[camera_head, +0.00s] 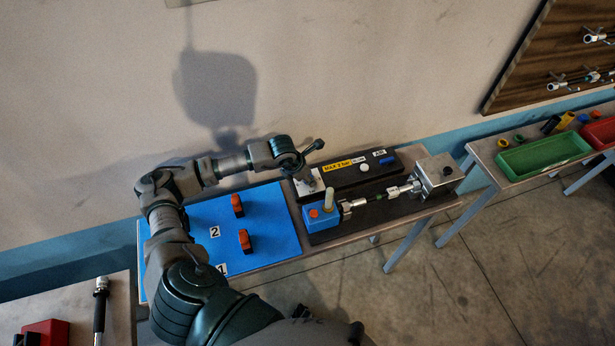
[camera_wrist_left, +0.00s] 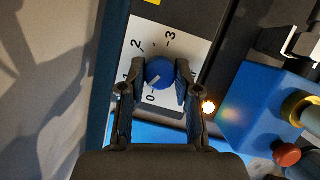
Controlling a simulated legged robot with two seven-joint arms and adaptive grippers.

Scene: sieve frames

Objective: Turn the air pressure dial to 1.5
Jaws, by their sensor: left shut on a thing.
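In the left wrist view the mark points down-left, between 0 and 1. My left gripper (camera_wrist_left: 160,68) is shut on the knob, one finger on each side. In the head view my left gripper (camera_head: 304,172) is over the scale plate (camera_head: 311,188) and hides the knob. My right gripper is not in view.
A blue box with a red button (camera_head: 317,213) stands close to the dial. A black panel (camera_head: 345,181) with a yellow "MAX 2 bar" label lies behind. A metal block (camera_head: 434,172) is at the right. A blue mat (camera_head: 270,225) with orange parts lies left.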

